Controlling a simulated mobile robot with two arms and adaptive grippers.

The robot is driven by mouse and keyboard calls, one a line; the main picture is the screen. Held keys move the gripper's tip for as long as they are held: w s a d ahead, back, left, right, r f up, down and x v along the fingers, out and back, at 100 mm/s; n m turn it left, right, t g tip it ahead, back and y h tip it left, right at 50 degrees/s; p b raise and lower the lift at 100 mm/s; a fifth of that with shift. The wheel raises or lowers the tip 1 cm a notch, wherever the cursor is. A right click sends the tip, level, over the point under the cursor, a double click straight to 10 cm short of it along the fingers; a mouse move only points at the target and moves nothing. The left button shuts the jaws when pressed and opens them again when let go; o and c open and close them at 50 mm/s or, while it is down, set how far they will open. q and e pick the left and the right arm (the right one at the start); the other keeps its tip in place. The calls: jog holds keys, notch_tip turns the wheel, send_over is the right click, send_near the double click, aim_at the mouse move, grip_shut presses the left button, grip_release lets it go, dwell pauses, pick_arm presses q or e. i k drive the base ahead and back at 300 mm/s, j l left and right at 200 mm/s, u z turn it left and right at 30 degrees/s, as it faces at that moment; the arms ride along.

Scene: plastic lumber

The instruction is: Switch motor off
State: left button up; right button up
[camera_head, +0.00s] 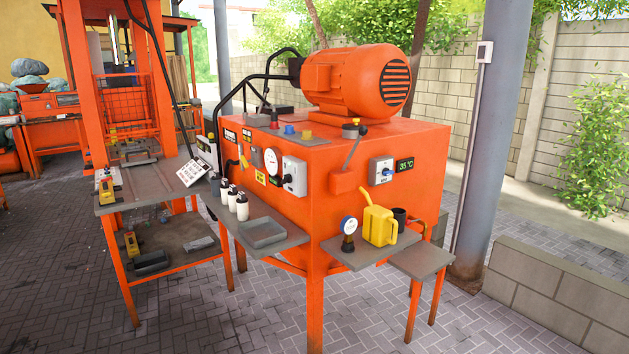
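The large orange motor (357,82) with a black vent grille lies on top of the orange machine cabinet (325,160). A grey switch box (295,176) with a dark knob is on the cabinet's left face, beside a round white gauge (271,161). Another grey box with a blue knob (381,171) is on the right face, next to a display (405,165) reading about 35 °C. Red, blue and yellow buttons (290,130) sit on the top edge. I cannot tell which control belongs to the motor or its state. Neither of my grippers is in view.
Grey shelves on the cabinet hold white bottles (242,205), a tray (262,232), a gauge (348,232) and a yellow watering can (379,225). An orange press frame (127,110) with a bench stands left. A column (492,130) and low block wall (560,290) stand right. The front paving is clear.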

aim_at(287, 178)
jog(key=i+j+z, duration=0.35)
jog(key=j+z, duration=0.15)
jog(key=j, duration=0.15)
jog(key=i+j+z, duration=0.1)
jog(key=j+z, duration=0.2)
jog(key=j, duration=0.1)
